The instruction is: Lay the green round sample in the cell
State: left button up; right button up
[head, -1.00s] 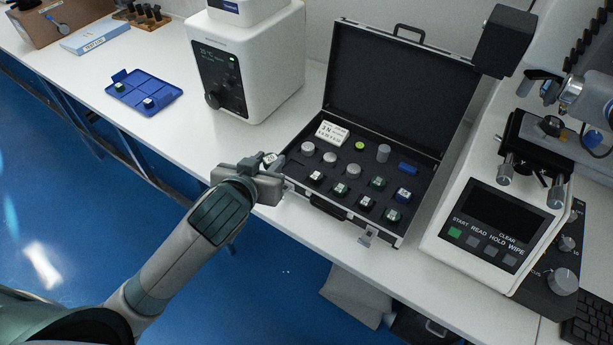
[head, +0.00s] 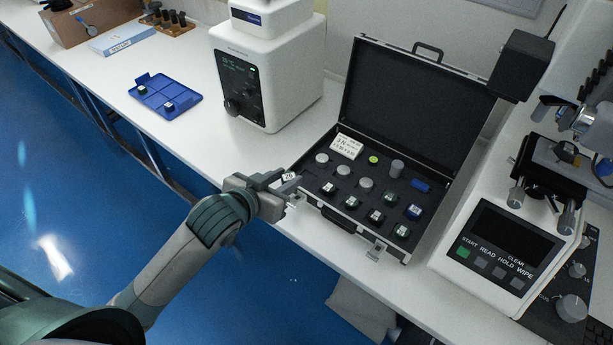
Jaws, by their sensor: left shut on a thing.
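My left gripper (head: 284,181) is shut on a small sample with a white numbered top (head: 289,176). It holds the sample at the left front edge of the open case (head: 318,207). The fingers hide most of its body, so I cannot tell its colour or shape for sure. The blue tray (head: 183,92) with shallow cells lies at the back left. A green-sided sample (head: 142,89) and a dark one with a white top (head: 169,105) sit in it. My right gripper is out of view.
The case holds several grey cylinders, white-topped samples, a yellow-green disc (head: 373,160), a blue block (head: 420,186) and a white card (head: 346,146). A white tester (head: 265,80) stands behind, another (head: 465,215) at right. The bench between tray and case is clear.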

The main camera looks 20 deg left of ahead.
pick_arm(q)
jog(key=shift+a+f+m+g+h+p, duration=0.15)
jog(key=shift+a+m+g+h+p, duration=0.2)
jog(key=shift+a+m+h, duration=0.35)
jog(key=shift+d, duration=0.1)
jog(key=shift+w+f, duration=0.1)
jog(key=shift+w, duration=0.05)
jog(key=p+x, duration=0.1)
jog(key=x, duration=0.3)
jog(key=a+p+x, duration=0.1)
jog(key=x, duration=0.3)
jog(key=a+x, duration=0.1)
jog(key=x, duration=0.4)
jog(key=shift+w+f+p, duration=0.2)
jog(key=shift+w+p, duration=0.15)
jog(key=shift+p, duration=0.05)
